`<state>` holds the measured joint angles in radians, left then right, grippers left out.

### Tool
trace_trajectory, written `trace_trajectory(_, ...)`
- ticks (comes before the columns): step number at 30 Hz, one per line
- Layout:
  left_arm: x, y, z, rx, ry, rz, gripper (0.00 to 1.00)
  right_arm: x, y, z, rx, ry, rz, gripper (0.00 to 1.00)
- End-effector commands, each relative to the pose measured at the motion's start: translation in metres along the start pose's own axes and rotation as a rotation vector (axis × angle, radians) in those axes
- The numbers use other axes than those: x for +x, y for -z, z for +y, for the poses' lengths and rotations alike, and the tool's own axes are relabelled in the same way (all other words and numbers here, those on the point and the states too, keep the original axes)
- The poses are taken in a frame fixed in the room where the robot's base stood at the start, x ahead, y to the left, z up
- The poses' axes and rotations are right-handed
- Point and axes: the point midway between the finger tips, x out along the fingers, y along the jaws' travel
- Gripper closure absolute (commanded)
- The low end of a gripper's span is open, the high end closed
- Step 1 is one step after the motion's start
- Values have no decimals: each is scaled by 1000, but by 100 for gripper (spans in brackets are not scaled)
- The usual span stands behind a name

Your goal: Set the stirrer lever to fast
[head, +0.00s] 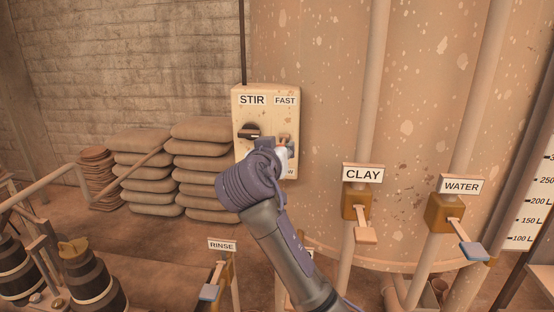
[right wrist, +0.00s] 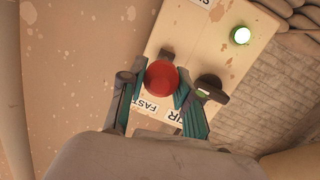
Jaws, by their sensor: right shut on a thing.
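The stirrer box (head: 240,105) is a cream panel on the tank wall, labelled STIR and FAST, with a lower label mostly hidden by my right arm. My right gripper (head: 284,150) is at the box's right side, below the FAST label (head: 285,100). In the right wrist view the stirrer lever's round red knob (right wrist: 162,78) sits between the two fingers of my right gripper (right wrist: 155,92), which is shut on it. The knob appears near the FAST label (right wrist: 150,106); the lever's exact position is hard to tell. My left gripper is out of view.
A dark rotary switch (head: 249,131) is close beside the lever, and a green lamp (right wrist: 240,36) is lit. CLAY (head: 362,174) and WATER (head: 461,186) valves stand to the right. A RINSE valve (head: 222,245) is below. Stacked sacks (head: 203,165) are left.

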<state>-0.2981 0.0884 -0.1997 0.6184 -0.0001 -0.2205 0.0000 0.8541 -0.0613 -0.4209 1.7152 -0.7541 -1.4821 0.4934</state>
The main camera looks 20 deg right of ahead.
Motion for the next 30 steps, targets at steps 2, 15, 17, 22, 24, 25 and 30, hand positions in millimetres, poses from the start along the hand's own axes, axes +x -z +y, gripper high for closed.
trace_trajectory(2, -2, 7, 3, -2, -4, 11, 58, -1, 12, 3, 9, -4, 16, 100)
trace_trajectory(15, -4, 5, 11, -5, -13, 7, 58, 1, 22, 4, 6, -6, 17, 100)
trace_trajectory(17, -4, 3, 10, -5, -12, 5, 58, 1, 22, 5, 6, -6, 17, 100)
trace_trajectory(22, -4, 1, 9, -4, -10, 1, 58, 1, 22, 5, 6, -6, 17, 100)
trace_trajectory(24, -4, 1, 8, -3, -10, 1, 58, 1, 22, 5, 6, -6, 17, 100)
trace_trajectory(25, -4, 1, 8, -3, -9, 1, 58, 1, 22, 5, 6, -6, 17, 100)
trace_trajectory(30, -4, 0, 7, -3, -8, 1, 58, 1, 22, 5, 6, -6, 17, 100)
